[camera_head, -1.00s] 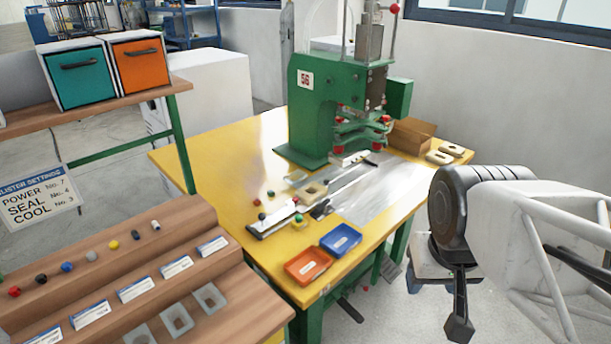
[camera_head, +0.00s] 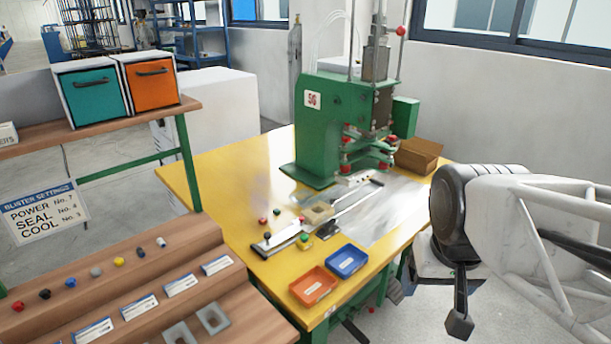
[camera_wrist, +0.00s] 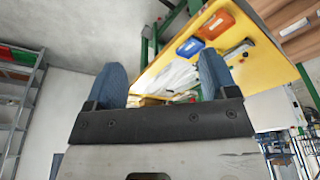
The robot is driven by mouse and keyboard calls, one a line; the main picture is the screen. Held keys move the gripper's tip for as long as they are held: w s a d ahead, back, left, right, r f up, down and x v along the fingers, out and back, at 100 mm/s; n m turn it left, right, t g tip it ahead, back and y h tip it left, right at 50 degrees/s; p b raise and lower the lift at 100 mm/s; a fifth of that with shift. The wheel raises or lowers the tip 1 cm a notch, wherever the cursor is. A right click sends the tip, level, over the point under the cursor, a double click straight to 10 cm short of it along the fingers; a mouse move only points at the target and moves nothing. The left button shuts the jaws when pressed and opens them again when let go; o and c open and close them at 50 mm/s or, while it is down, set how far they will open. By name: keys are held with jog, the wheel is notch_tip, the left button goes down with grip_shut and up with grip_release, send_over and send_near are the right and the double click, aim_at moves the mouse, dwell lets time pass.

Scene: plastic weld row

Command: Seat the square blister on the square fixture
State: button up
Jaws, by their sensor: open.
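Clear square-looking blisters with recessed middles lie on the wooden rack's lower step in the head view, one at the right (camera_head: 212,318) and one cut by the bottom edge (camera_head: 180,335). I cannot tell their exact shape. A beige fixture (camera_head: 319,211) with an opening sits by the slide rail on the yellow table, in front of the green press; it looks squarish and empty. My gripper (camera_wrist: 162,80) is open and empty in the wrist view, its two blue fingers wide apart. It points toward the table from a distance. In the head view my arm is at the right and its fingertips are not discernible.
The green press (camera_head: 335,125) stands on the yellow table (camera_head: 215,165). An orange tray (camera_head: 313,287) and a blue tray (camera_head: 346,262) lie at the front edge. A brown box (camera_head: 418,155) stands right of the press. The wooden rack (camera_head: 180,245) carries coloured knobs and labels.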

jog(key=w+a+r, duration=0.1)
jog(key=w+r, duration=0.3)
jog(key=w, duration=0.7)
jog(key=m+g, duration=0.3)
jog(key=m, duration=0.5)
send_over(302, 192)
jog(key=s, duration=0.4)
notch_tip(302, 192, down, 33)
jog(key=shift+w, duration=0.1)
jog(key=shift+f, duration=0.15)
jog(key=shift+f, duration=3.3)
